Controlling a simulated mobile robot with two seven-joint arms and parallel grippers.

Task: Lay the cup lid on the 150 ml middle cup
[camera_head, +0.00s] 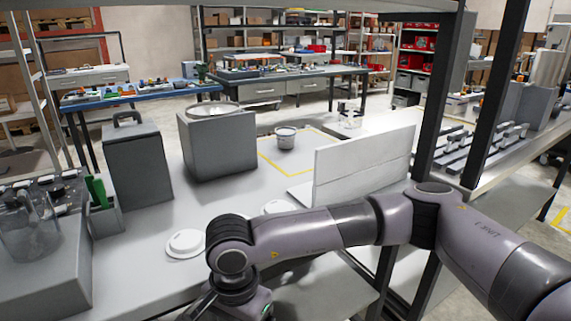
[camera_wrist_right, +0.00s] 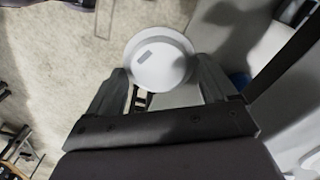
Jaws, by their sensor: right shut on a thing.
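My right gripper (camera_wrist_right: 162,72) is shut on a round white cup lid (camera_wrist_right: 160,58) in the right wrist view. The lid sits between the fingertips, with a small grey label on its face. In the head view my right arm crosses the front of the table and its wrist hides the held lid. A grey cup (camera_head: 285,138) stands upright at the back of the table, inside a yellow-outlined area, well away from the gripper. I cannot read its volume. My left gripper is not in view.
White lids lie at the table's front, one left of my arm (camera_head: 184,243) and another partly behind it (camera_head: 278,206). A white upright panel (camera_head: 362,165), a grey box (camera_head: 218,148) and a grey bin (camera_head: 140,165) stand around. Dark shelf posts (camera_head: 440,100) rise at right.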

